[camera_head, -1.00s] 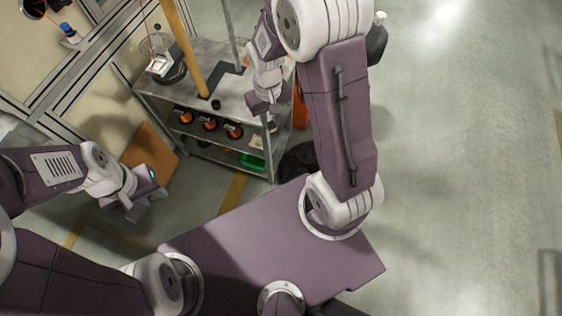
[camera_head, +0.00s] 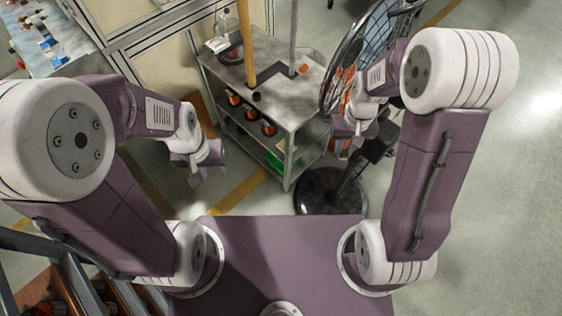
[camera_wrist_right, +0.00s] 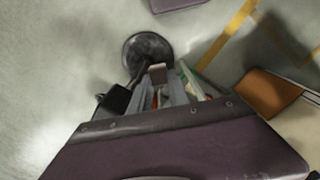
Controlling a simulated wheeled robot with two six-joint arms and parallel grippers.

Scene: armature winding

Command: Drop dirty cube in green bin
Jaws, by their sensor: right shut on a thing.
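The green bin (camera_head: 273,160) sits low on the shelf unit, partly hidden by the frame and a post. My right gripper (camera_head: 350,136) is to the right of the shelf unit, in front of the fan. In the right wrist view my right gripper (camera_wrist_right: 160,86) is shut on a small brownish cube (camera_wrist_right: 158,72), held between its fingertips. The cube is too small to make out in the head view. My left gripper (camera_head: 198,167) hangs left of the shelf unit; its fingers are too small to read.
The metal shelf unit (camera_head: 228,72) holds several dark-and-orange round parts (camera_head: 268,129) on a middle shelf. A large fan (camera_head: 352,55) with a round black base (camera_head: 330,190) stands at its right. A table with small parts (camera_head: 50,42) is at the far left. Floor at the right is clear.

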